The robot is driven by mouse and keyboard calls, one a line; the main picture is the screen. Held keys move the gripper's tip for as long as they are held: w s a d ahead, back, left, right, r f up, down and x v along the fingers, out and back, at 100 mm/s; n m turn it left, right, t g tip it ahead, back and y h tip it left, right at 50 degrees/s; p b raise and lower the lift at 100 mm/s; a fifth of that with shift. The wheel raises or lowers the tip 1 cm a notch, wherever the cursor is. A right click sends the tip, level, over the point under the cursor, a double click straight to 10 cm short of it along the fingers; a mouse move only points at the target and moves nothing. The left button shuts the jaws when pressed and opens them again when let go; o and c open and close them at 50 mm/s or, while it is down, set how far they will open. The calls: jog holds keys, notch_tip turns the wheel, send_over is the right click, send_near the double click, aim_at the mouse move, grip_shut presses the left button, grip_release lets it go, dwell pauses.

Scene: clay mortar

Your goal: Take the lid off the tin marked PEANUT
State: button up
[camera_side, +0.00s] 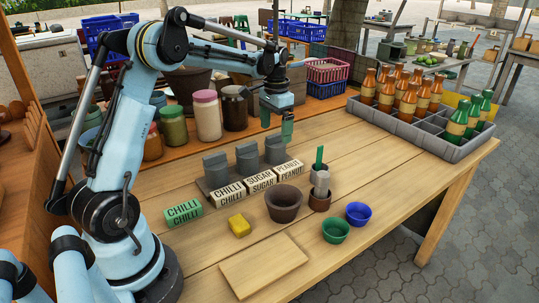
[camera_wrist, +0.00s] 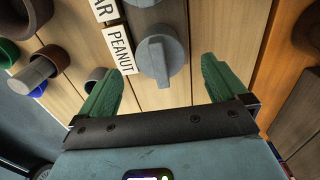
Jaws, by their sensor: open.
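Three grey round lids with raised bar grips stand in a row behind white label blocks. The PEANUT label (camera_side: 290,170) is at the right end of the row, with the PEANUT lid (camera_side: 275,151) behind it. In the wrist view the PEANUT label (camera_wrist: 119,48) lies beside this lid (camera_wrist: 163,57), whose bar grip faces me. The lid sits in place, so the inside of the tin is hidden. My gripper (camera_side: 277,126) is above the PEANUT lid, open and empty. In the wrist view its green fingers (camera_wrist: 162,84) are spread to either side of the lid, apart from it.
The SUGAR lid (camera_side: 247,158) stands close on the left. A clay mortar (camera_side: 284,204) and a grey piece in a brown cup (camera_side: 320,200) are in front. Jars (camera_side: 207,117) stand behind.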

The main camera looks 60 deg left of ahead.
aim_at(276, 135)
jog(key=shift+f, duration=1.55)
jog(key=c, duration=1.1)
